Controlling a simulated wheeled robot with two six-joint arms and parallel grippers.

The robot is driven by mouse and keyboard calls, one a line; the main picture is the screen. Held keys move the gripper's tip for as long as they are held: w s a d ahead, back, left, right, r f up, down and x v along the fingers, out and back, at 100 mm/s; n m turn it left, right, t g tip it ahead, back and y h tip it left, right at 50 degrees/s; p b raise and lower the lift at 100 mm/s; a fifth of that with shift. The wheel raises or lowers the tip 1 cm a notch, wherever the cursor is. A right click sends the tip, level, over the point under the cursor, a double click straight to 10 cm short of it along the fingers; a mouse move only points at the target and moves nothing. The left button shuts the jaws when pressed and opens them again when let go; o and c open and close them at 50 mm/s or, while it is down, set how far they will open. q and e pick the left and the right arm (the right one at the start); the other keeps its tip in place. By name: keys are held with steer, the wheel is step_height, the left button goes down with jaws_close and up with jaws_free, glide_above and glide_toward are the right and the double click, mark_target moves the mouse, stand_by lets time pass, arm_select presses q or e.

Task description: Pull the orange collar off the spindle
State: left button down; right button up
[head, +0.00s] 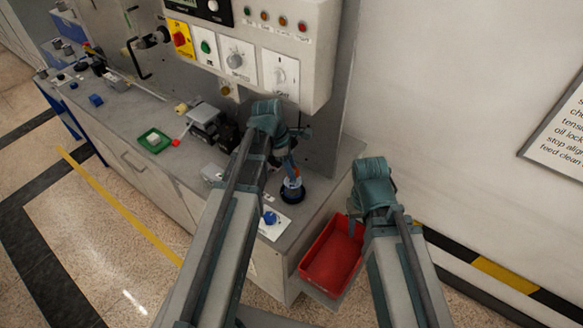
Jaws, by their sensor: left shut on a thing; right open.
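A small upright spindle stands on a dark blue round base (292,195) near the right end of the grey bench. A bit of the orange collar (296,173) shows low between the fingers of my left gripper (291,174). My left gripper points down above the base and is shut on the collar. The fingers hide most of the collar and spindle, so I cannot tell how far up the spindle the collar sits. My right gripper (355,222) is open and empty beside the red bin; its own wrist and arm hide most of it.
A red open bin (318,268) sits low at the bench's right end. A control panel (250,55) overhangs the bench behind. A green square tray (154,141) lies farther left.

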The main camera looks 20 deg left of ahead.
mark_target(296, 171)
arm_select(q)
steer(key=shift+r, duration=0.1)
steer(key=shift+r+p, duration=1.7)
steer(key=shift+p, duration=0.1)
steer(key=shift+f, duration=0.15)
